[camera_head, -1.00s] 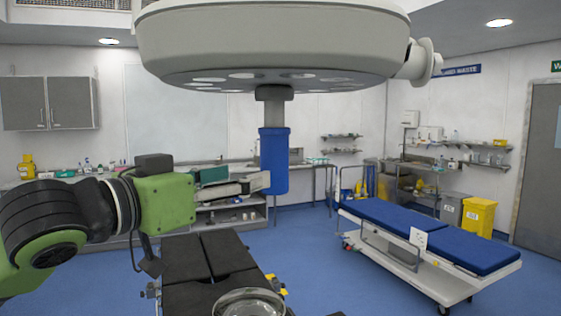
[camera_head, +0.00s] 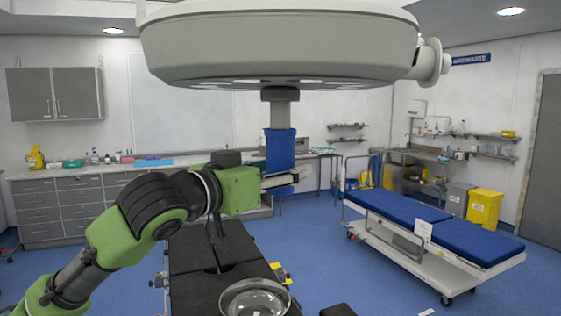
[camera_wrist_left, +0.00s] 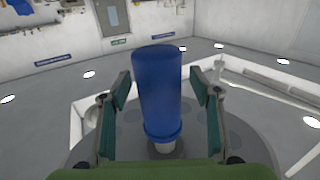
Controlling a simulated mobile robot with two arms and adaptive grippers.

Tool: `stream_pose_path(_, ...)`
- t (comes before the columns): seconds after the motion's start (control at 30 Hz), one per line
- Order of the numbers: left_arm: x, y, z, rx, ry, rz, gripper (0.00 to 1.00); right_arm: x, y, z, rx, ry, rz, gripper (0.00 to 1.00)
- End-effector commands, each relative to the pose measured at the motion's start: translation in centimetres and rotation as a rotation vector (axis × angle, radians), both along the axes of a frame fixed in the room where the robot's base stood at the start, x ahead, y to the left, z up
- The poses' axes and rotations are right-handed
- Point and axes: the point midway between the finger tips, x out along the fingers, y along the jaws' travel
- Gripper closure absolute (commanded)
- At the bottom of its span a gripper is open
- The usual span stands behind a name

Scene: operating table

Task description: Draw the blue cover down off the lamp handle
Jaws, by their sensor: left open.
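The blue cover (camera_head: 280,148) is a tall cylinder hanging upright on the lamp handle, below the grey stem (camera_head: 280,112) of the surgical lamp (camera_head: 280,45). The handle inside is hidden. My left gripper (camera_head: 284,181) is around the lower part of the cover in the head view. In the left wrist view, its two green-padded fingers (camera_wrist_left: 159,88) stand apart on either side of the cover (camera_wrist_left: 160,95), with gaps showing. The cover's rim lies towards the lamp in that view. My right gripper is in neither view.
The black operating table (camera_head: 215,255) lies below, with a clear round dish (camera_head: 255,299) near its front. A trolley with a blue mattress (camera_head: 450,233) stands to the right. Cabinets and a counter (camera_head: 75,180) line the back left wall.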

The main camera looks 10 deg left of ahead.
Motion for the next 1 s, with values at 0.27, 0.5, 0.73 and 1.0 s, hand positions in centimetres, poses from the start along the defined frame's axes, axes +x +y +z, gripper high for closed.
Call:
stream_pose_path(0.27,0.0,0.0,0.0,0.0,0.0,0.0,0.69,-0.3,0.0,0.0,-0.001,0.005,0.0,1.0)
stream_pose_path(0.5,0.0,0.0,-0.1,0.0,0.0,0.0,0.82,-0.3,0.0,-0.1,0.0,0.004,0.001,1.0)
stream_pose_path(0.73,0.0,0.0,-1.3,0.0,0.002,0.0,0.82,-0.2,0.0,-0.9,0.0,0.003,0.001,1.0)
stream_pose_path(1.0,0.0,0.0,-2.7,0.0,0.003,0.0,0.82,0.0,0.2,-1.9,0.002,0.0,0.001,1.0)
